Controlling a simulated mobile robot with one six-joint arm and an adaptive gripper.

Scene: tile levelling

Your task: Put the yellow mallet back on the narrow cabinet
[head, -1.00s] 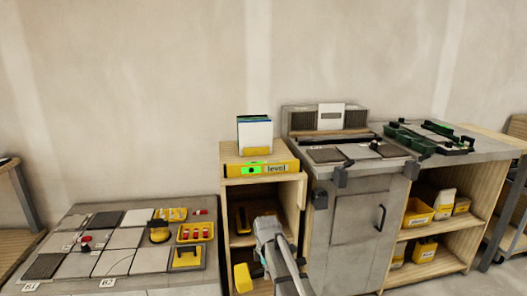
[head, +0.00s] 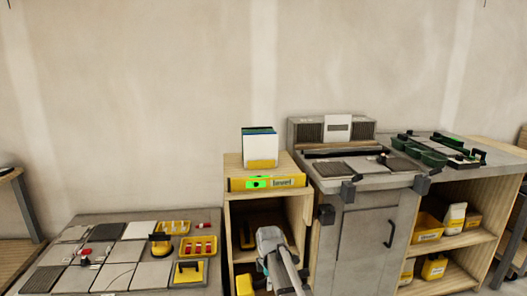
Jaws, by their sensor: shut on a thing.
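The narrow cabinet (head: 235,164) is a light wooden open-front unit in the middle of the head view. My gripper (head: 262,268) is low in front of it, seen from behind, its fingertips mostly hidden. It is shut on the yellow mallet (head: 244,285), whose yellow block-shaped head shows just left of the gripper, cut by the lower picture edge. The handle is mostly hidden. The mallet is below the cabinet top in the picture and appears apart from it.
On the cabinet top stand a yellow level (head: 267,183) along the front edge and a holder with upright sheets (head: 260,147). A dark-and-yellow tool (head: 247,236) is on the shelf inside. A tile table (head: 70,220) is at left; a grey cabinet (head: 360,235) adjoins at right.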

